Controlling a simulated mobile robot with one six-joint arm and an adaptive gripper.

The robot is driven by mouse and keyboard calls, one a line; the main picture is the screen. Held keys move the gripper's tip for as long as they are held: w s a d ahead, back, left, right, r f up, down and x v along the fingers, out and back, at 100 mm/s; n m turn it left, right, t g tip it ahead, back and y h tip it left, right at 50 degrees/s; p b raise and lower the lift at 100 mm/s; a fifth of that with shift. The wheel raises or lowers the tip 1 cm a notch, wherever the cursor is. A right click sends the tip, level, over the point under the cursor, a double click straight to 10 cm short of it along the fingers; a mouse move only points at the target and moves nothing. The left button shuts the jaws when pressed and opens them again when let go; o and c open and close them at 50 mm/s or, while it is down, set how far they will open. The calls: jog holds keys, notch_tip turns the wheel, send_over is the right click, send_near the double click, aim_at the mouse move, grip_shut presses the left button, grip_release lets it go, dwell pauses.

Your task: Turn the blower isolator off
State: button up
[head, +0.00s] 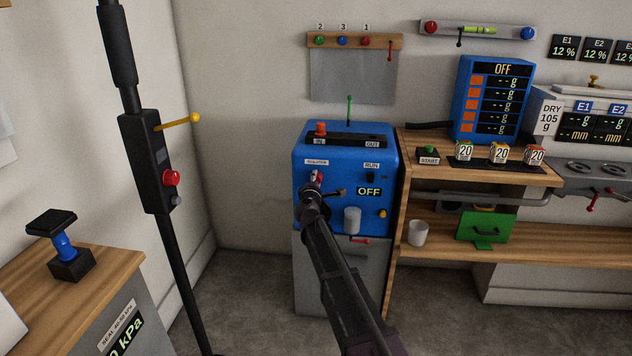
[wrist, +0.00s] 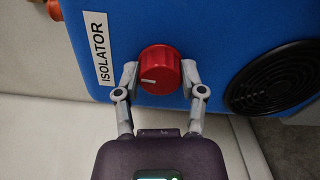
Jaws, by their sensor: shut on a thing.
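The blue blower box (head: 347,210) stands on a grey cabinet in the middle of the head view. Its isolator is a red round knob (wrist: 160,71) with a white pointer line, beside the ISOLATOR label (wrist: 104,50). The pointer line lies at the knob's left in the wrist view. My gripper (wrist: 160,76) is shut on the knob, with one finger on each side of it. In the head view my gripper (head: 318,185) covers most of the knob. The box's display (head: 368,191) reads OFF.
A wooden shelf (head: 480,172) stands to the right. A black post (head: 158,160) with a yellow lever stands at left.

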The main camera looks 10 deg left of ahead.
jog(key=shift+w+n, duration=0.1)
jog(key=shift+n, duration=0.3)
jog(key=o, duration=1.1)
jog(key=shift+d, duration=0.1)
jog(key=shift+o, duration=0.2)
jog(key=s, duration=1.2)
jog(key=shift+a, duration=0.2)
